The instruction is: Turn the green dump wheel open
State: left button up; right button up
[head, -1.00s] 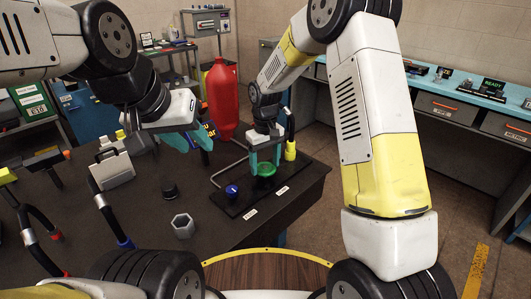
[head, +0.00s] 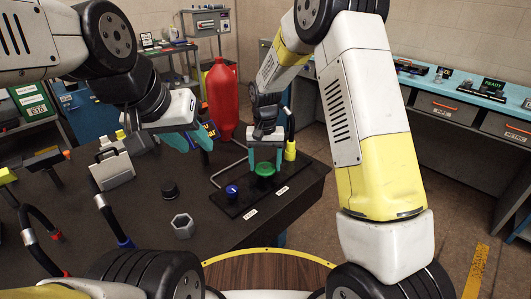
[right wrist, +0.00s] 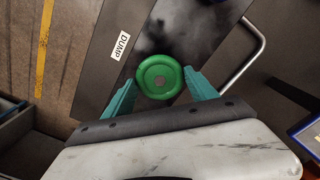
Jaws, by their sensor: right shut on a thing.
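The green dump wheel (head: 264,170) sits on a black plate near the table's right edge. It also shows in the right wrist view (right wrist: 160,77), beside a white DUMP label (right wrist: 121,45). My right gripper (head: 265,160) is over the wheel from above, its teal fingers on either side. In the right wrist view the right gripper (right wrist: 160,90) has its fingers closed against the wheel's rim. My left gripper (head: 193,140) hangs over the table to the left, away from the wheel. Its fingers look apart and nothing shows between them.
A blue knob (head: 231,191) stands on the same black plate (head: 247,192), left of the wheel.

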aim_at(265, 167)
jog(key=shift+w, duration=0.1)
jog(key=o, duration=1.4)
jog(key=shift+c, duration=0.2)
notch_tip(265, 167, up, 8)
jog(key=shift+f, duration=0.2)
jog(key=shift+r, duration=0.15)
